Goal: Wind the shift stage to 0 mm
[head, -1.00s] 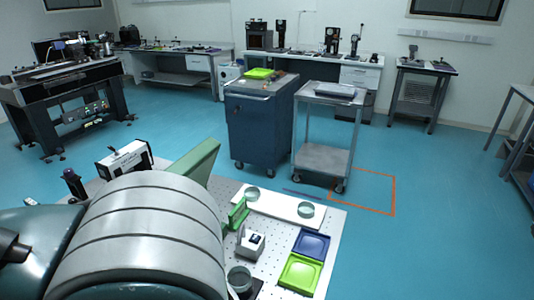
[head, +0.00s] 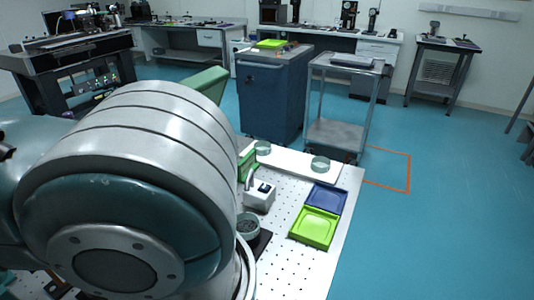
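I cannot pick out the shift stage with certainty. A small white box (head: 259,197) with a dark top face and a short grey post stands on the perforated optical table (head: 278,244). A green upright piece (head: 247,165) stands behind it, partly covered. A large grey link of my own arm fills the left and lower left of the head view and hides much of the table. Neither of my grippers is in view.
A lime green tray (head: 315,228) and a blue tray (head: 326,198) lie at the table's right side. Round glass dishes (head: 320,164) sit on a white strip; another dish (head: 248,228) is beside my arm. A dark blue cabinet (head: 271,96) and grey cart (head: 333,133) stand beyond the table.

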